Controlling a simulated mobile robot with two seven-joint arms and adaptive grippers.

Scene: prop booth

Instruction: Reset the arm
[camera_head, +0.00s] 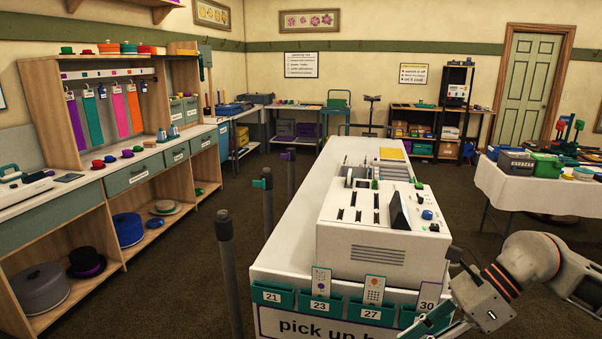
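My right arm comes in from the right edge. Its gripper (432,321) is at the bottom of the view, by the front right corner of the white counter (300,208). The gripper is partly cut off by the bottom edge, and I cannot tell how far its fingers are apart. It overlaps the teal pocket under number 30 (427,303) in the picture; I cannot tell whether they touch. No held object shows. My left arm and gripper are not in view.
A white machine (372,256) with slots and knobs stands on the counter. Dark posts (228,260) stand left. A cloth-covered table (520,186) stands right; shelves (105,185) line the left wall.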

